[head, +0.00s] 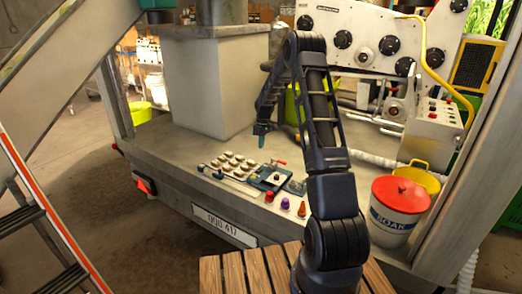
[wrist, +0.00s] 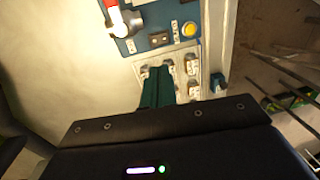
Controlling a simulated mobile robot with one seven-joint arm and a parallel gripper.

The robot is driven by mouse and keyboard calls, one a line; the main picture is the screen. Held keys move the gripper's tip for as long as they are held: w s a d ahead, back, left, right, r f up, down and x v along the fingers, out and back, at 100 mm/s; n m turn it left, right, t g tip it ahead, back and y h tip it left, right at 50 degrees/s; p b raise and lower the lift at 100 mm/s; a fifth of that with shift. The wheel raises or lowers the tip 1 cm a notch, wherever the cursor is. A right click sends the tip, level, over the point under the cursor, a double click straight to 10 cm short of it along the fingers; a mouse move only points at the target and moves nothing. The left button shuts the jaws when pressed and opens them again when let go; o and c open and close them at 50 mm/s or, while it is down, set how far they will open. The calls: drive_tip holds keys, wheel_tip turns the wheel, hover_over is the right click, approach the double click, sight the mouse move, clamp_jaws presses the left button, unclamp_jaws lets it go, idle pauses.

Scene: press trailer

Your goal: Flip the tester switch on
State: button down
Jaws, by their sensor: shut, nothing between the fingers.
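A blue panel (wrist: 172,14), apparently the tester, shows at the top of the wrist view. It carries a red-tipped lever (wrist: 113,12), a small dark rocker switch (wrist: 158,39) and a yellow button (wrist: 188,30). Which of these is the tester switch, and its position, I cannot tell for sure. In the head view a teal unit with a red lever (head: 270,180) lies on the trailer deck. My gripper (wrist: 159,72) is shut and empty, its teal fingers over white sockets below the rocker switch. In the head view my gripper (head: 261,140) points down above the deck, behind the teal unit.
A board of white sockets (head: 234,164) lies left of the teal unit. Red, purple and orange knobs (head: 285,204) stand at the front edge. A white SOAK bucket with red lid (head: 398,208) and a yellow bucket (head: 419,177) stand right. A grey column (head: 212,85) rises behind.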

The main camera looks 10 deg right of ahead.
sight(258, 171)
drive_tip(key=shift+r, duration=0.2)
drive_tip(key=shift+s+a, duration=0.4)
drive_tip(key=shift+s, duration=0.1)
drive_tip(key=shift+f, duration=0.1)
drive_tip(key=f, duration=0.4)
drive_tip(key=a+f, duration=0.1)
drive_tip(key=f, duration=0.4)
drive_tip(key=s+f, duration=0.1)
drive_tip(key=f, duration=0.3)
drive_tip(key=shift+s+a+f, duration=0.1)
drive_tip(key=shift+a+f, duration=0.05)
drive_tip(key=shift+f, duration=0.2)
